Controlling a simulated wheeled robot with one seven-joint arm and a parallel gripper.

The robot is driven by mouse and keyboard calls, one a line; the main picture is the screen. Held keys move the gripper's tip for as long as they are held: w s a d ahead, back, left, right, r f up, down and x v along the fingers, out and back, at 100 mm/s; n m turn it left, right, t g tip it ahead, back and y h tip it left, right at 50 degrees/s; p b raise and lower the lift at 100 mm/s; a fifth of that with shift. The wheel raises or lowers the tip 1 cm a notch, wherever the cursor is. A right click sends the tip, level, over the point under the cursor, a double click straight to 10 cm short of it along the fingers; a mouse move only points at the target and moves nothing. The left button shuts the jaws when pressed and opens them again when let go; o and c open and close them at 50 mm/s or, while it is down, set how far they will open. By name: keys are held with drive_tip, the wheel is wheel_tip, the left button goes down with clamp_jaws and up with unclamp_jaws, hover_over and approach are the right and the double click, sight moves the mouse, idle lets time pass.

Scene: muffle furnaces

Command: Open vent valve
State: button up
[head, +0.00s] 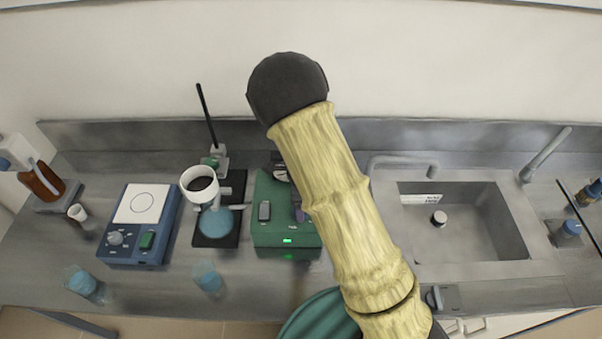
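A green box-shaped device (272,232) stands on the bench left of the middle, with a grey switch-like part (264,211) on top and a small lit green light (287,241) at its front. My yellow arm covers its right side. I cannot make out for sure which part is the vent valve. A white cup-shaped funnel (198,180) sits above a flask with blue liquid (216,222) on a stand, just left of the green device. My gripper cannot be seen; only my arm's links show, and they may hide it.
A blue hotplate-like device (138,250) stands at the left, with a brown bottle (42,182) farther left. Blue beakers stand near the front edge, one (80,282) left and one (208,279) nearer the middle. A steel sink (470,225) with a faucet (403,162) is right.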

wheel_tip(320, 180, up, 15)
drive_tip(key=b, duration=0.1)
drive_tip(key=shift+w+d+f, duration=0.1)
idle(0.7)
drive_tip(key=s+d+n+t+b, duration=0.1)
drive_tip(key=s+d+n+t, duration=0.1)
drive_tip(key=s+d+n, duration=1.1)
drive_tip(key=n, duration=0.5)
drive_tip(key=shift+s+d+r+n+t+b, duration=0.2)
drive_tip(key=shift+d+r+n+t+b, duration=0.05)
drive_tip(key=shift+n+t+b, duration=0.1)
idle(1.3)
